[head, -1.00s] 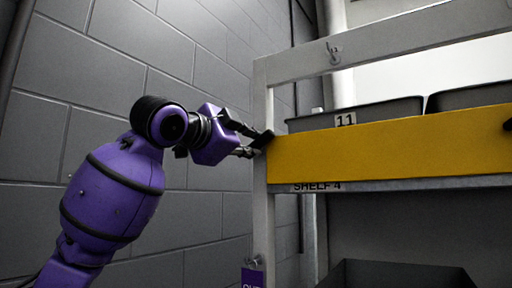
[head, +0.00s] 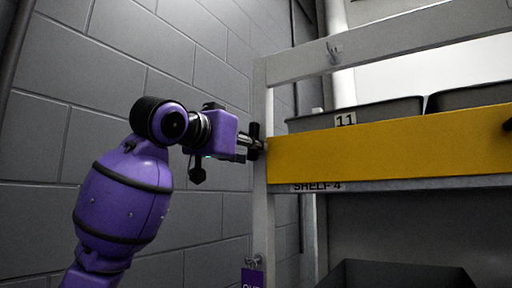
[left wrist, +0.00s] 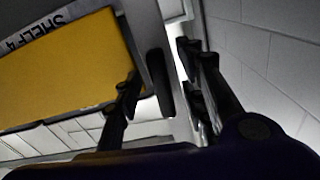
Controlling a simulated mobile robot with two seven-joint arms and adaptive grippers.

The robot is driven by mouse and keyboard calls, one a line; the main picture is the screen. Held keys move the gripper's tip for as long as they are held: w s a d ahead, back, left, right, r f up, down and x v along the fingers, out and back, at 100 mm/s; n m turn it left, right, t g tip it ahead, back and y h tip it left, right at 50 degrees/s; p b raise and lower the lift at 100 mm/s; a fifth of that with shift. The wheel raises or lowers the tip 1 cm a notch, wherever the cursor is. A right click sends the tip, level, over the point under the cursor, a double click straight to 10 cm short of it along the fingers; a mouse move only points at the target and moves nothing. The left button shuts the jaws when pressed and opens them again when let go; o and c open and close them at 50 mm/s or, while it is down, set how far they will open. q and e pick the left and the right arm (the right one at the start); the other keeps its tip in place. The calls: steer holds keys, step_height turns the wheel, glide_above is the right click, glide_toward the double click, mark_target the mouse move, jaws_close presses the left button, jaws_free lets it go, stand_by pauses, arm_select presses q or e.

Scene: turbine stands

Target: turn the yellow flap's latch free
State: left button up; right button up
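The yellow flap (head: 390,147) spans the front of the shelf and fills the upper left of the left wrist view (left wrist: 60,75). A dark latch bar (left wrist: 160,82) sits on the grey post beside the flap's end; it lies along the post, not across the yellow face. My left gripper (left wrist: 162,88) is open, one finger on each side of the bar, with no clear contact. In the head view my left gripper (head: 250,144) is at the post, and its fingers partly hide the latch. My right gripper is not in view.
The grey post (head: 260,205) carries a purple tag on a hook low down. Grey bins (head: 375,112) stand behind the flap, and a dark bin (head: 400,274) sits below. A block wall (head: 60,130) is behind my left arm. A dark knob (head: 508,125) shows at the right edge.

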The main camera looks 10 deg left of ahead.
arm_select(q)
steer(key=shift+o, duration=0.9)
steer(key=shift+v, duration=2.5)
steer(key=shift+f, duration=0.1)
